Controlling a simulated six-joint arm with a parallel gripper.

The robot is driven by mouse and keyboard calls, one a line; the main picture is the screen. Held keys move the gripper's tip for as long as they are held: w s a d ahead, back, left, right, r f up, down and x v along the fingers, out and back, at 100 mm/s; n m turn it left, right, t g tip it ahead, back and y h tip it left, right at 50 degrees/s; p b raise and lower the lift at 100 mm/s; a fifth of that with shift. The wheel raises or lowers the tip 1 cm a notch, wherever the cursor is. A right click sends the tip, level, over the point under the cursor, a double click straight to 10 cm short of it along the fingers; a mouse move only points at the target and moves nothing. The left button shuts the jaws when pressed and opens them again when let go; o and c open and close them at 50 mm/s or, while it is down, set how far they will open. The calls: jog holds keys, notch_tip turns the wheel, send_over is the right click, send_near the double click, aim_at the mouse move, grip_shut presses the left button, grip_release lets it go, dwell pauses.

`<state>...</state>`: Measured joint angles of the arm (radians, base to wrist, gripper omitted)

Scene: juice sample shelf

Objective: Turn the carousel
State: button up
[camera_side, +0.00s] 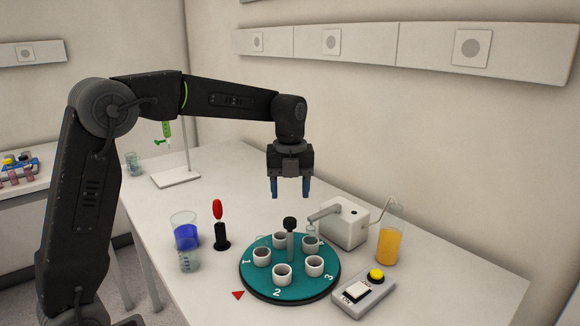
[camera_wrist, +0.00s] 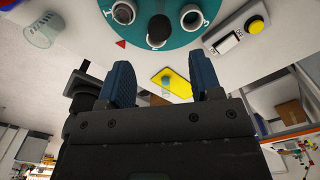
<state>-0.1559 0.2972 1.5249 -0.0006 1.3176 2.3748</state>
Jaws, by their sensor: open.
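The carousel (camera_side: 305,289) is a round teal disc on the table with several white cups around its edge and white numbers on its rim. A red triangle (camera_side: 238,295) lies on the table by the rim, nearest number 2 and number 1. My gripper (camera_side: 290,194) is open and empty, pointing down above the carousel and apart from the knob. In the wrist view the gripper (camera_wrist: 163,72) shows two blue fingers apart, with the carousel (camera_wrist: 185,36) and knob (camera_wrist: 158,29) at the top edge.
A white dispenser (camera_side: 345,225) with a spout reaches over the back of the carousel, beside an orange juice beaker (camera_side: 390,243). A button box (camera_side: 363,294) stands right. Blue-liquid beaker (camera_side: 186,236), clear beaker (camera_side: 188,261) and red-topped holder (camera_side: 221,236) stand left.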

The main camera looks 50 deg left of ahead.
notch_tip(320, 180, up, 6)
dwell(0.6)
jog(key=s+d+f+n+t, duration=0.2)
jog(key=s+n, duration=0.6)
jog(key=s+d+f+n+t, duration=0.1)
jog(key=s+d+f+n, duration=0.1)
jog(key=s+n, duration=0.5)
jog(key=s+d+f+n+t, duration=0.2)
jog(key=s+d+n, duration=0.1)
jog(key=s+n, duration=0.5)
jog(key=shift+s+n+t, duration=0.3)
jog(key=shift+n, duration=0.9)
